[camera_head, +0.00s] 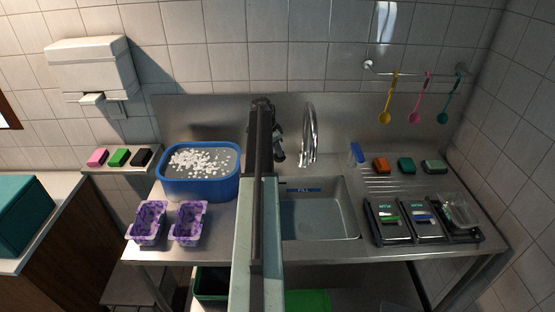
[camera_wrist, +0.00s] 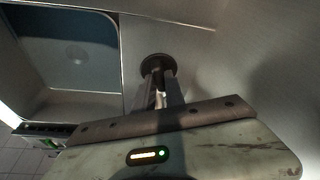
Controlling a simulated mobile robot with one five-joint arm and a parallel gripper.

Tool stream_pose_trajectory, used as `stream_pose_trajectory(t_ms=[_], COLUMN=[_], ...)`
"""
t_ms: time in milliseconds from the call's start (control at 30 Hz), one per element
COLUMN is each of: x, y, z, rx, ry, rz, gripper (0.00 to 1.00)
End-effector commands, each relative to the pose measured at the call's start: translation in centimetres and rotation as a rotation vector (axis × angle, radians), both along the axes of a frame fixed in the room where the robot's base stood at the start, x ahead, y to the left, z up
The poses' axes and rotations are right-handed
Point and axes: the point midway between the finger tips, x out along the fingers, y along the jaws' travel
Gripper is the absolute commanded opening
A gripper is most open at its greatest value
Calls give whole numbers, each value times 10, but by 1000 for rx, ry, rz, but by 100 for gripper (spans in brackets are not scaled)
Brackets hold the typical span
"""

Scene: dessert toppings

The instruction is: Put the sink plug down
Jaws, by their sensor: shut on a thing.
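The sink plug (camera_wrist: 155,62), a dark round disc, is at the tips of my gripper (camera_wrist: 160,82) in the wrist view. The two fingers are shut on it, over or on the bare steel next to the sink; I cannot tell whether it touches the steel. In the head view my gripper (camera_head: 278,157) is partly behind my own arm, at the back edge of the sink, left of the tap; the plug cannot be made out there. The sink (camera_head: 318,215) has a blue label on its back wall. Its basin (camera_wrist: 70,55) also shows in the wrist view.
The tap (camera_head: 310,135) stands close to the right of my gripper. A blue tub (camera_head: 200,187) with white pieces in liquid stands left, with two purple trays (camera_head: 188,223) in front. Black trays (camera_head: 388,222) and colored blocks (camera_head: 406,165) are on the right drainer.

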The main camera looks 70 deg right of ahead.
Motion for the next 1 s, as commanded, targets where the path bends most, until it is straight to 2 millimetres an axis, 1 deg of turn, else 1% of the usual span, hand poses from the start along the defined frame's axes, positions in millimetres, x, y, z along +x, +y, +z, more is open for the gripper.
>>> stream_pose_trajectory(t_ms=[33,100,200,400,567,600,667,1000], x=[1,0,0,0,0,0,0,0], y=[-1,-1,0,0,0,0,0,-1], z=[-13,-28,-40,-35,-40,-39,-38,-37], rx=[0,0,0,0,0,0,0,0], ry=[0,0,0,0,0,0,0,0], rz=[0,0,0,0,0,0,0,0], gripper=[0,0,0,0,0,20,36,36])
